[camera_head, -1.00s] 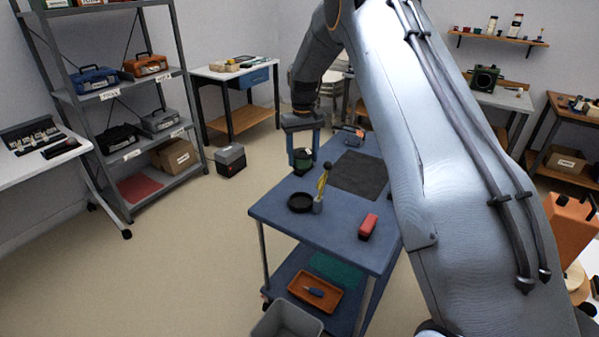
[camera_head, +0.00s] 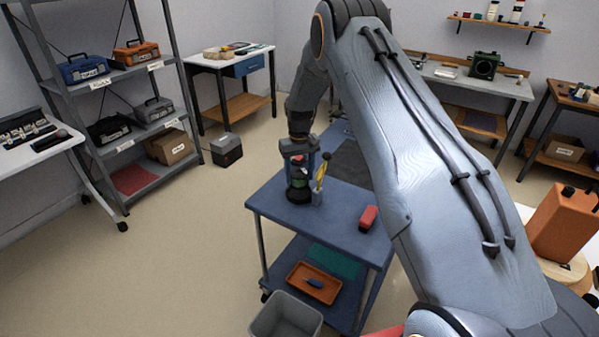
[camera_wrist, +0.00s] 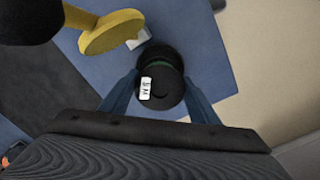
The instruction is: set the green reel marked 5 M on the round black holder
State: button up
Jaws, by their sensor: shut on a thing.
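My gripper (camera_head: 299,166) is at the cart's left side, pointing down, its two blue fingers shut on the green reel (camera_head: 299,180). In the wrist view the reel (camera_wrist: 168,101) sits between the fingertips (camera_wrist: 160,92), showing a dark end, a green band and a white label too small to read surely. The round black holder (camera_head: 299,196) is on the blue cart top directly below the reel. The reel looks upright and over the holder; whether they touch I cannot tell. Most of the holder is hidden by the reel in the wrist view.
A red box (camera_head: 368,218) lies on the blue cart (camera_head: 330,218) farther right, and a dark mat (camera_head: 352,163) lies behind. The cart's front left is clear.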

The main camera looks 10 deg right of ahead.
aim_at(299, 182)
jog(key=shift+f+b, duration=0.5)
jog(key=shift+f, duration=1.5)
jog(key=shift+b, duration=0.35)
jog(key=shift+f, duration=0.35)
jog(key=shift+r, duration=0.2)
jog(key=shift+r, duration=0.35)
jog(key=shift+r, duration=0.25)
jog(key=shift+f+b, duration=0.7)
jog(key=shift+f, duration=0.1)
dwell(1.5)
jog(key=shift+r, duration=0.3)
jog(key=shift+r, duration=0.35)
